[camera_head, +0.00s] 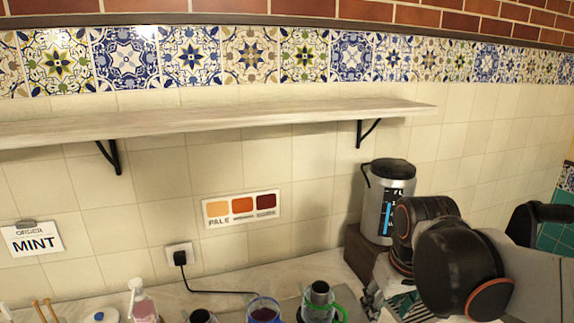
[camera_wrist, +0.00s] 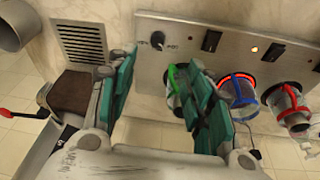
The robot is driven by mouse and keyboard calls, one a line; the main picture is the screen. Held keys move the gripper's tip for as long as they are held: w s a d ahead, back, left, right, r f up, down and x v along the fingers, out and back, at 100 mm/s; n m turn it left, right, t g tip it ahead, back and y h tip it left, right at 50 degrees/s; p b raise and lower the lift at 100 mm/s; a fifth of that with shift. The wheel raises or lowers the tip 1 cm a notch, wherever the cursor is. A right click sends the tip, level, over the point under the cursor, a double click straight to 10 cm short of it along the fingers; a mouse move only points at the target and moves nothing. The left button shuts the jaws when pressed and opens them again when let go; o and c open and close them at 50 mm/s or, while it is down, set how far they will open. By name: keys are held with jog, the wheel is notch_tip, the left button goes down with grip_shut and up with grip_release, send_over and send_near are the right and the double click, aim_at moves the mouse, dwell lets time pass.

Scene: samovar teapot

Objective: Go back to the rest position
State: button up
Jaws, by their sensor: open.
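My gripper (camera_wrist: 160,95) shows in the wrist view with its two teal-padded fingers spread apart and nothing between them. The right finger partly covers a green-banded vessel (camera_wrist: 177,88). In the head view my dark arm reaches in from the right, in front of the steel urn (camera_head: 388,205). The urn stands upright on a brown block (camera_head: 362,258). A vessel with a green handle (camera_head: 320,297) and a blue-rimmed one with dark liquid (camera_head: 263,311) stand at the bottom edge, apart from my arm.
A wooden shelf (camera_head: 220,118) runs along the tiled wall. A MINT card (camera_head: 33,240) and a colour chart (camera_head: 241,208) hang below it. A pink bottle (camera_head: 143,306) stands at lower left. The wrist view shows a metal panel (camera_wrist: 205,62) with switches and a red-banded vessel (camera_wrist: 290,108).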

jog(key=s+r+m+t, duration=0.1)
jog(key=s+t, duration=0.3)
jog(key=s, duration=0.4)
jog(key=shift+s+r+m, duration=0.15)
jog(key=shift+s+m, duration=0.2)
jog(key=shift+m, duration=0.25)
